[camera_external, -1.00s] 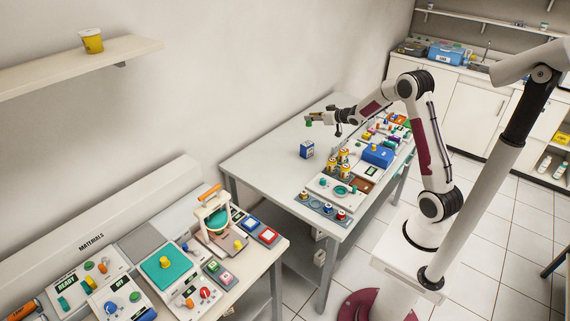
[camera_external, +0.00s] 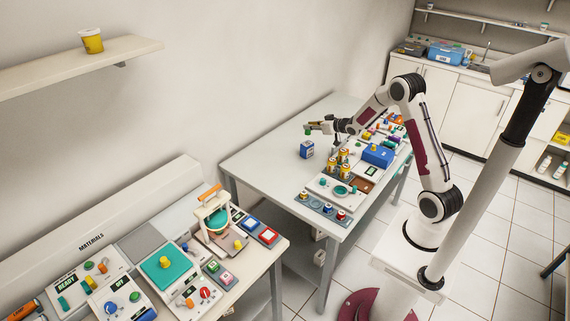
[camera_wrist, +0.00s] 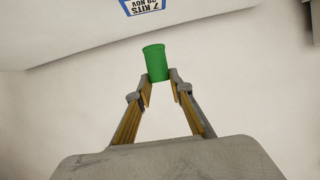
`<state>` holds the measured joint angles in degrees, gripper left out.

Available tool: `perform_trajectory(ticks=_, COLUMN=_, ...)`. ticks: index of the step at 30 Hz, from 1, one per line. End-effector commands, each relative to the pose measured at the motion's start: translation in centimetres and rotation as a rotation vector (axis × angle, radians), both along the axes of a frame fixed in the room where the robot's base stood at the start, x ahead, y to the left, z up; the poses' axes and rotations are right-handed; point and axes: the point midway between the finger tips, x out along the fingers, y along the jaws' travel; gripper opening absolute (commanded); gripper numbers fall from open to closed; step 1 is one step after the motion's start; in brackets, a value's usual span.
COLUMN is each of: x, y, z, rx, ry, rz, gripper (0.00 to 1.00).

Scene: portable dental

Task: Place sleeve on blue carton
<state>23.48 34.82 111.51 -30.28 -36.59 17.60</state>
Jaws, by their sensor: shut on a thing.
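The sleeve (camera_wrist: 155,62) is a small green cylinder. My gripper (camera_wrist: 160,82) is shut on it, with a fingertip on each side in the wrist view. In the external view my gripper (camera_external: 314,128) holds the green sleeve (camera_external: 307,131) just above the blue carton (camera_external: 307,149). The carton stands upright on the grey table, with a white label on its front. A labelled part of the carton (camera_wrist: 146,5) shows at the top edge of the wrist view. The sleeve looks apart from the carton.
The grey table (camera_external: 262,160) is clear left of the carton. To the right stand several yellow-topped containers (camera_external: 344,160), a blue box (camera_external: 378,155) and a tray with coloured parts (camera_external: 325,208). A wall runs behind the table.

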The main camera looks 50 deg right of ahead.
Motion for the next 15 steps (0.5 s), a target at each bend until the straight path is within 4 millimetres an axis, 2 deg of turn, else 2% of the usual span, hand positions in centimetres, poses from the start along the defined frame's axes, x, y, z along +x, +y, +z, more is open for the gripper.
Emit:
perform_trajectory(ticks=3, x=0.0, y=0.0, z=-1.4, rx=0.001, ry=0.002, rz=0.000, gripper=0.14)
perform_trajectory(ticks=6, x=0.0, y=0.0, z=-1.9, rx=0.000, ry=0.000, rz=0.000, gripper=0.14)
perform_trajectory(ticks=15, x=0.0, y=0.0, z=-2.0, rx=0.000, ry=0.000, rz=-0.001, gripper=0.14)
